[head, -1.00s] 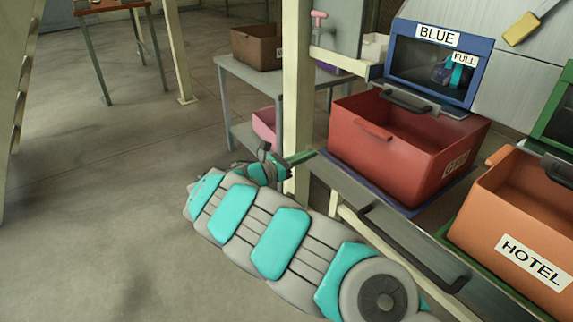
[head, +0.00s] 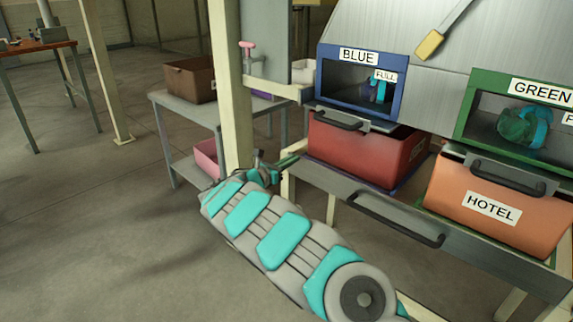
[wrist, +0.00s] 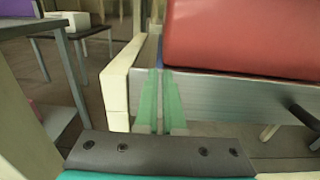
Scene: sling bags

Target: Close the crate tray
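The crate tray (head: 330,184) is a long grey metal tray with a black handle (head: 395,218) on its front. It carries a red crate (head: 350,152) and an orange crate (head: 500,205) labelled HOTEL, both largely beneath the upper boxes. My gripper (head: 288,162) is at the tray's left front end. In the wrist view its green fingers (wrist: 159,100) lie close together with nothing seen between them. Their tips overlap the left end of the tray front (wrist: 235,97); contact is hard to tell.
Blue (head: 358,85) and green (head: 520,115) framed boxes stand above the crates. A cream post (head: 230,90) stands close behind my gripper. A grey side table (head: 190,108) holds a brown bin (head: 190,80).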

